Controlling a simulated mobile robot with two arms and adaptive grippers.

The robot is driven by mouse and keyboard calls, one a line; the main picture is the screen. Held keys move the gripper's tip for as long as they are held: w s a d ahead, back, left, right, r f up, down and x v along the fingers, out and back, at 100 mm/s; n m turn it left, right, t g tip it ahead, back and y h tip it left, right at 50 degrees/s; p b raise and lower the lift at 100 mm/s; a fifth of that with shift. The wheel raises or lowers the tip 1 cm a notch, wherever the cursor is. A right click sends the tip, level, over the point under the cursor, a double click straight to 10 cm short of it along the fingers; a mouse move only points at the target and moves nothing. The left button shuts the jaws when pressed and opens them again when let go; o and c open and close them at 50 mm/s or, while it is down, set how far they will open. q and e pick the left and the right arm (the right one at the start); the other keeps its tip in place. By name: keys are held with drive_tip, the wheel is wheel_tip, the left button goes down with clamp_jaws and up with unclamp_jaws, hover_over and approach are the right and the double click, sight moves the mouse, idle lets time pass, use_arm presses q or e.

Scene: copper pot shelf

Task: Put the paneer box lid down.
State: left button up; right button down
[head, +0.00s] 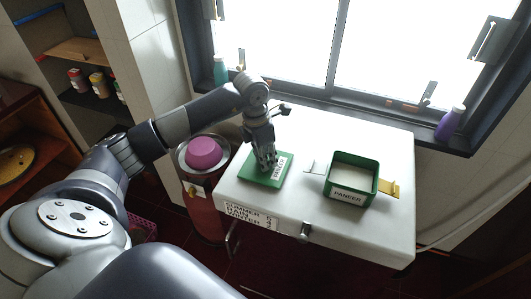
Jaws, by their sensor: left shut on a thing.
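The paneer box (351,178) is a green open-topped box with a pale filling and a white label on its front. It stands on the white chest top, right of centre. The green lid (254,174), with a white label, is at the left part of the chest top. My left gripper (266,164) is above the lid and shut on it. The fingers hide part of the lid, and I cannot tell whether the lid touches the surface. My right gripper is not in view.
The white chest (308,214) has a front latch. A yellow piece (388,188) juts out beside the box. A red cylinder with a magenta top (204,152) stands left of the chest. A purple bottle (450,122) and a teal bottle (220,70) stand by the window.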

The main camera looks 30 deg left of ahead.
use_arm(q)
drive_tip(key=shift+f, duration=0.15)
drive_tip(key=o, duration=1)
drive_tip(key=shift+o, duration=0.2)
drive_tip(key=shift+r, duration=0.3)
wheel_tip(320, 180, up, 12)
drive_tip(key=s+b, duration=0.1)
drive_tip(key=b, duration=0.1)
drive_tip(key=shift+s+a+f+b, duration=0.25)
drive_tip(key=shift+a+b, duration=0.1)
drive_tip(key=shift+a, duration=0.1)
